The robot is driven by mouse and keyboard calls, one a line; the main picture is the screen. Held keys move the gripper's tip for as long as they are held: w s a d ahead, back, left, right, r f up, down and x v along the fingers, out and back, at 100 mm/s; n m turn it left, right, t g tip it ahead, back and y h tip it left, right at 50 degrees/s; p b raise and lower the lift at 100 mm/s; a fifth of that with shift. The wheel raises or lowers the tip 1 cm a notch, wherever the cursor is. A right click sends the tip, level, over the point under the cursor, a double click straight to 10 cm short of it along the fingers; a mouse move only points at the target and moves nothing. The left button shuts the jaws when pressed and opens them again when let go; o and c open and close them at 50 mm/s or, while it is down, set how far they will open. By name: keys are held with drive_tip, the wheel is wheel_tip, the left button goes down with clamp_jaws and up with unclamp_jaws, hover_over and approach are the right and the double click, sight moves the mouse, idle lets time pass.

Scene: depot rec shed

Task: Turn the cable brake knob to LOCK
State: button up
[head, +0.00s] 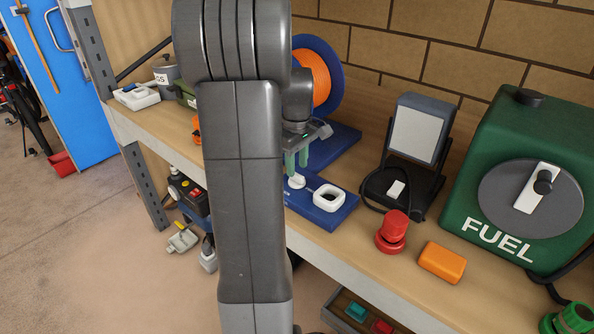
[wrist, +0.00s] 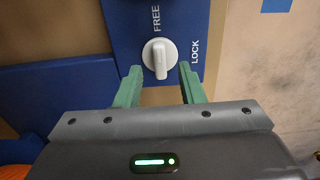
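The cable brake knob (wrist: 160,58) is a white round knob with a raised bar, on a blue plate (wrist: 197,15) marked FREE and LOCK. In the wrist view the bar runs up and down, in line with FREE; LOCK is to the right. In the head view the knob (head: 296,182) sits on the blue base (head: 318,215) of the orange cable reel (head: 315,78). My gripper (wrist: 160,72) is open and empty, one green finger on each side of the knob in the picture. In the head view my gripper (head: 296,164) is just above the knob; contact cannot be told.
A white square ring (head: 328,198) stands right of the knob on the base. A work lamp (head: 415,135), red knobbed item (head: 392,232), orange block (head: 442,262) and green FUEL can (head: 550,140) stand further right on the bench. My arm hides part of the bench.

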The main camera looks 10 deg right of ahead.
sight(297, 174)
drive_tip(key=shift+f, duration=1.55)
drive_tip(key=shift+c, duration=0.2)
clamp_jaws()
